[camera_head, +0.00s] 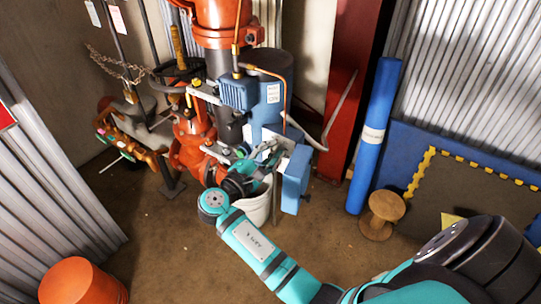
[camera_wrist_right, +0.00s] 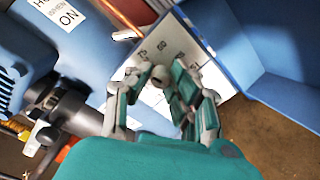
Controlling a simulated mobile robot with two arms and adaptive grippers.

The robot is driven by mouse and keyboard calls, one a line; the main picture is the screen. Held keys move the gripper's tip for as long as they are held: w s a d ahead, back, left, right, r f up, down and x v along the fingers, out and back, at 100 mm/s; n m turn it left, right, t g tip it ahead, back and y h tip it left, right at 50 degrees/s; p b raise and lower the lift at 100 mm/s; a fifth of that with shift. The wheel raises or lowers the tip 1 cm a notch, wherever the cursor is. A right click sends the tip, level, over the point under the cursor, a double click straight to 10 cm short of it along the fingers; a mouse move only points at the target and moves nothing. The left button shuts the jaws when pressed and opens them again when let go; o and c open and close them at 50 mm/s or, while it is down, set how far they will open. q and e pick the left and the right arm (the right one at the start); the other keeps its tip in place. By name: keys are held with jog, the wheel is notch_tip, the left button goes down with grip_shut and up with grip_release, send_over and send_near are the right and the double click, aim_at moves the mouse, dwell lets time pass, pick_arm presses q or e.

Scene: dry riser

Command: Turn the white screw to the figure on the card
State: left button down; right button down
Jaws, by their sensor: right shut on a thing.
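My right gripper (camera_head: 266,154) reaches to a pale panel (camera_head: 286,143) on the front of the blue unit. In the right wrist view its fingers (camera_wrist_right: 164,72) are closed around a small round, pale grey-white screw head (camera_wrist_right: 160,77) on the panel (camera_wrist_right: 199,51). Printed figures stand in a row beside it; I can make out 75 and 60, the others are unclear. The fingers hide part of the screw, and I cannot read its setting. A white card (camera_head: 273,93) is on the blue tank; in the wrist view the card (camera_wrist_right: 59,13) is cropped and partly readable. My left gripper is not in view.
An open blue box or cover (camera_head: 294,181) hangs right of the panel. Red valves and pipes (camera_head: 192,142) stand left of it, with a white bucket (camera_head: 257,208) below. A blue roll (camera_head: 376,136) and wooden spool (camera_head: 382,215) are at right.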

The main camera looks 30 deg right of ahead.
jog(key=shift+f+m+b, duration=0.1)
jog(key=shift+m+b, duration=0.4)
jog(key=shift+m, duration=0.3)
jog(key=c, duration=1.2)
grip_release()
jog(key=shift+d, duration=0.1)
